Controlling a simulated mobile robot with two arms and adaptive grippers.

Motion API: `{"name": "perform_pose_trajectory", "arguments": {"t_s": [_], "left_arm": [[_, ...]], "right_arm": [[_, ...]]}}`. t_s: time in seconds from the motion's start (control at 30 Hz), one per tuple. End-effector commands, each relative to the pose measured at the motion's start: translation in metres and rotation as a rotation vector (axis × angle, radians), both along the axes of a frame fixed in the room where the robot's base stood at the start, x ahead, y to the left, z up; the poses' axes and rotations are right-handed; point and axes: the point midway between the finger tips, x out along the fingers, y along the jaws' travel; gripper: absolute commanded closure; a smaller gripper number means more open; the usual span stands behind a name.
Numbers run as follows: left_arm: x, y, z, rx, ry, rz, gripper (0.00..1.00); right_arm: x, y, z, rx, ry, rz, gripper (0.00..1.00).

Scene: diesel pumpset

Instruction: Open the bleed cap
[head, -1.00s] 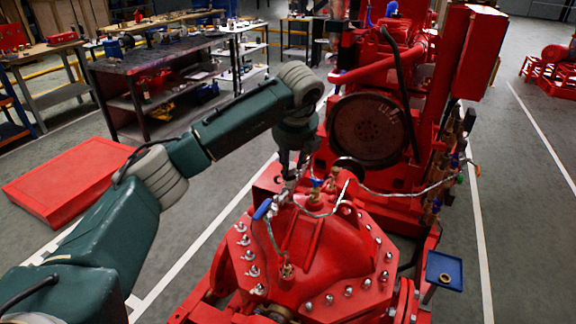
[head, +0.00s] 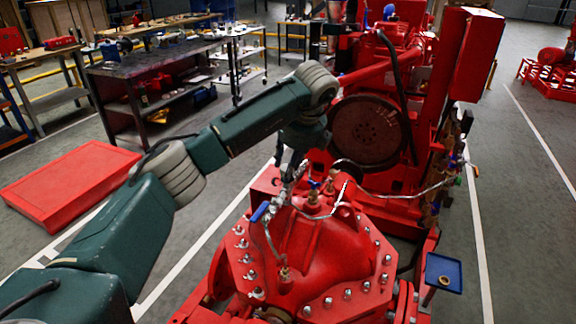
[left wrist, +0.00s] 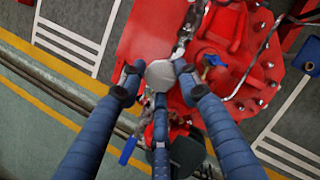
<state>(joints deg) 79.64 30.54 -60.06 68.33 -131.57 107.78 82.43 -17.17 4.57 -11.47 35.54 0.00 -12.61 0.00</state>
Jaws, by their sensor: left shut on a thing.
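My left gripper (head: 292,168) reaches down over the red pump casing (head: 325,240), close to the pipe fittings on its top. In the left wrist view, its dark blue fingers (left wrist: 156,82) are shut around a round grey cap (left wrist: 160,72), seemingly the bleed cap. The fingertips touch its rim. In the head view the cap is hidden or too small to make out. I cannot tell whether it is still seated. A blue valve lever (head: 260,211) and a small blue-handled valve (head: 314,184) are close by. My right gripper is not in view.
A braided hose (head: 405,193) runs right from the fittings. The red engine (head: 370,120) stands behind the pump. A blue tray (head: 443,272) stands at the right. A red platform (head: 70,180) and a workbench (head: 150,65) are at the left, with clear floor between.

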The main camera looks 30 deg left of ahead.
Motion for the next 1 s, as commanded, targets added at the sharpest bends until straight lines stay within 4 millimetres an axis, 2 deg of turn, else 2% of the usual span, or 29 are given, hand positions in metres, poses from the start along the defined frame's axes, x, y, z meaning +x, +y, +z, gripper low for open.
{"name": "perform_pose_trajectory", "arguments": {"t_s": [0.03, 0.1, 0.13, 0.2, 0.57, 0.77, 1.0], "left_arm": [[0.005, 0.001, 0.008, 0.002, -0.025, 0.001, 0.93], [0.005, 0.002, 0.008, 0.002, -0.025, 0.001, 0.93], [0.005, 0.002, 0.008, 0.002, -0.025, 0.001, 0.65], [0.005, 0.002, 0.008, 0.001, -0.024, 0.001, 0.51], [0.002, 0.000, 0.008, 0.002, -0.014, -0.001, 0.50], [-0.003, -0.011, 0.037, 0.001, -0.016, -0.002, 0.50], [-0.013, -0.026, 0.086, 0.004, -0.021, -0.002, 0.50]], "right_arm": [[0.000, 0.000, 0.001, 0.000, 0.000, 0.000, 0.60], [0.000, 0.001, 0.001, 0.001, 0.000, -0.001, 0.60], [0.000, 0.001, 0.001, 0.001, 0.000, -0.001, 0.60], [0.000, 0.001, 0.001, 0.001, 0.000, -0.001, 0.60], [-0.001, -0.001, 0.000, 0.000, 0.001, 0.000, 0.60], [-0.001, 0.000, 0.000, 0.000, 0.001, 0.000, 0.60], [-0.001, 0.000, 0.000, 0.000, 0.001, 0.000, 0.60]]}}
